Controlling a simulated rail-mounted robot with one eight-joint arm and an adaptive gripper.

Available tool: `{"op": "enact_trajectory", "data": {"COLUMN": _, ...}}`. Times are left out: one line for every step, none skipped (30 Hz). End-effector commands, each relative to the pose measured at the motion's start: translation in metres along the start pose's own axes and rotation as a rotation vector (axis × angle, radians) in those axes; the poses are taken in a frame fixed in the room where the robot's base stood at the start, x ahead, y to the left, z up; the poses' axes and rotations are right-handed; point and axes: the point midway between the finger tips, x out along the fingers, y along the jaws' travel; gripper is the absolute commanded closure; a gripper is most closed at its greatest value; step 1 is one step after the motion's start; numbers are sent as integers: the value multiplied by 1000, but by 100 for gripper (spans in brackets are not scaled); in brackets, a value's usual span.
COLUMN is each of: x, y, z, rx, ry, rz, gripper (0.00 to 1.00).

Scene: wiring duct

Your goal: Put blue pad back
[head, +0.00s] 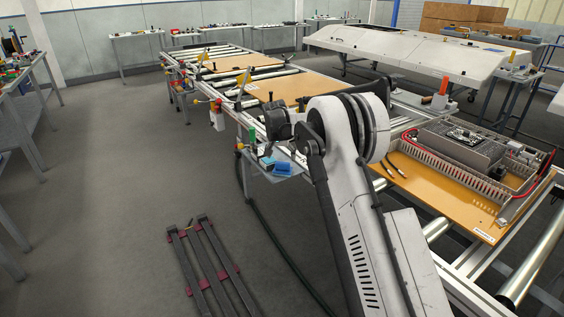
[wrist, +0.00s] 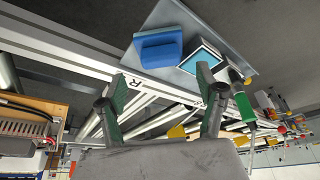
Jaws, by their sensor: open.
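In the wrist view, a solid blue block (wrist: 158,47) and a white-edged box with a light-blue top (wrist: 202,60) sit side by side on a grey side shelf (wrist: 185,22). I cannot tell for sure which of them is the blue pad. In the head view the blue block (head: 283,168) shows on the shelf beside the rail, just past my arm. My gripper (wrist: 160,100) is open, with nothing between its fingers. Its fingers point towards the shelf, apart from both blue things. In the head view the fingertips are not clearly visible.
A green-handled tool (wrist: 243,104) stands by the shelf in the wrist view. The metal frame rail (wrist: 75,50) runs alongside. A wooden board with wiring ducts (head: 440,190) lies on the rollers at right. A dark rack (head: 210,265) lies on the otherwise clear floor.

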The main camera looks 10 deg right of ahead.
Motion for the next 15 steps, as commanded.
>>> {"op": "enact_trajectory", "data": {"x": -11, "y": 0, "z": 0, "rx": 0, "ry": 0, "rz": 0, "gripper": 31}}
{"op": "enact_trajectory", "data": {"x": -16, "y": 0, "z": 0, "rx": 0, "ry": 0, "rz": 0, "gripper": 31}}
{"op": "enact_trajectory", "data": {"x": -22, "y": 0, "z": 0, "rx": 0, "ry": 0, "rz": 0, "gripper": 31}}
{"op": "enact_trajectory", "data": {"x": -27, "y": 0, "z": 0, "rx": 0, "ry": 0, "rz": 0, "gripper": 31}}
{"op": "enact_trajectory", "data": {"x": -31, "y": 0, "z": 0, "rx": 0, "ry": 0, "rz": 0, "gripper": 31}}
{"op": "enact_trajectory", "data": {"x": -36, "y": 0, "z": 0, "rx": 0, "ry": 0, "rz": 0, "gripper": 31}}
{"op": "enact_trajectory", "data": {"x": -39, "y": 0, "z": 0, "rx": 0, "ry": 0, "rz": 0, "gripper": 31}}
{"op": "enact_trajectory", "data": {"x": -42, "y": 0, "z": 0, "rx": 0, "ry": 0, "rz": 0, "gripper": 31}}
{"op": "enact_trajectory", "data": {"x": -45, "y": 0, "z": 0, "rx": 0, "ry": 0, "rz": 0, "gripper": 31}}
{"op": "enact_trajectory", "data": {"x": -47, "y": 0, "z": 0, "rx": 0, "ry": 0, "rz": 0, "gripper": 31}}
{"op": "enact_trajectory", "data": {"x": -49, "y": 0, "z": 0, "rx": 0, "ry": 0, "rz": 0, "gripper": 31}}
{"op": "enact_trajectory", "data": {"x": -52, "y": 0, "z": 0, "rx": 0, "ry": 0, "rz": -1, "gripper": 31}}
{"op": "enact_trajectory", "data": {"x": -54, "y": 0, "z": 0, "rx": -1, "ry": 1, "rz": -1, "gripper": 31}}
{"op": "enact_trajectory", "data": {"x": -58, "y": 1, "z": 1, "rx": -3, "ry": 1, "rz": -2, "gripper": 31}}
{"op": "enact_trajectory", "data": {"x": -64, "y": 3, "z": 1, "rx": -6, "ry": 2, "rz": -4, "gripper": 31}}
